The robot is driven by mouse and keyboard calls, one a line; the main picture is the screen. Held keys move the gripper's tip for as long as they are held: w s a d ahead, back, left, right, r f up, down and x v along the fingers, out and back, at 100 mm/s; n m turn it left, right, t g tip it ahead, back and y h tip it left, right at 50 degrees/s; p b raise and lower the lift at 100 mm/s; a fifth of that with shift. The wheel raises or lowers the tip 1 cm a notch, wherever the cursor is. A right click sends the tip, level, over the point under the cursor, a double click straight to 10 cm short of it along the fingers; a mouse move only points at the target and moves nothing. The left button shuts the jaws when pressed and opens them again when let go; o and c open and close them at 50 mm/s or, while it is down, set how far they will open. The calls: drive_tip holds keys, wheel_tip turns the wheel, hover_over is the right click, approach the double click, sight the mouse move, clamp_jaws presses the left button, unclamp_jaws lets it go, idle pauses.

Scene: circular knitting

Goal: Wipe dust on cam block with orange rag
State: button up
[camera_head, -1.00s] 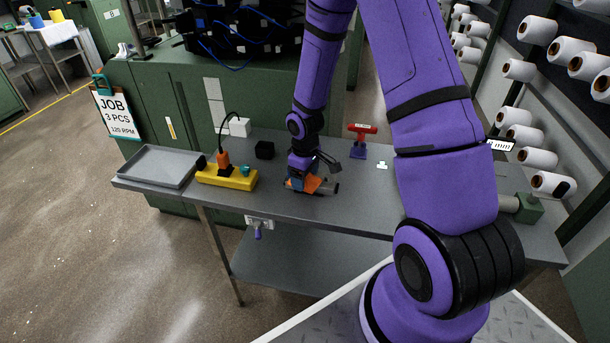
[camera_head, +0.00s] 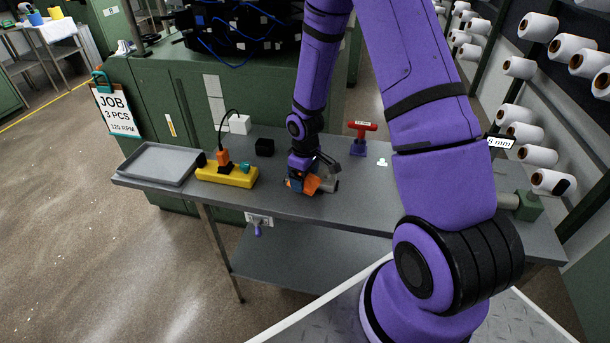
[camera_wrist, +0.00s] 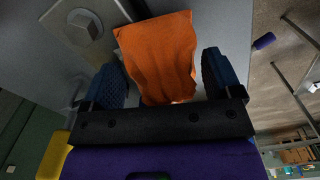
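The orange rag (camera_head: 311,184) is on the grey bench, right under my gripper (camera_head: 308,182). In the wrist view the rag (camera_wrist: 160,52) lies between the two blue-padded fingers of my gripper (camera_wrist: 160,78). The fingers stand wide apart, with narrow gaps beside the rag, and I see no firm pinch. A grey metal block with a bolt-like head (camera_wrist: 85,25) shows at upper left in the wrist view; it looks like the cam block. In the head view my gripper and the rag largely hide that area, and dust cannot be made out.
A yellow power strip (camera_head: 228,175) with an orange plug and a grey tray (camera_head: 155,165) are left of my gripper. A small black box (camera_head: 264,147) stands behind. A red-topped tool on a purple base (camera_head: 360,140) stands at right. The front bench edge is close.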

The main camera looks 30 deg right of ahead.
drive_tip(key=shift+r, duration=0.4)
idle(0.4)
drive_tip(key=shift+c, duration=0.5)
drive_tip(key=c, duration=0.8)
drive_tip(key=shift+s+d, duration=0.1)
drive_tip(key=shift+s+d, duration=0.65)
drive_tip(key=shift+d, duration=0.15)
drive_tip(key=shift+r, duration=0.1)
drive_tip(key=shift+c, duration=0.2)
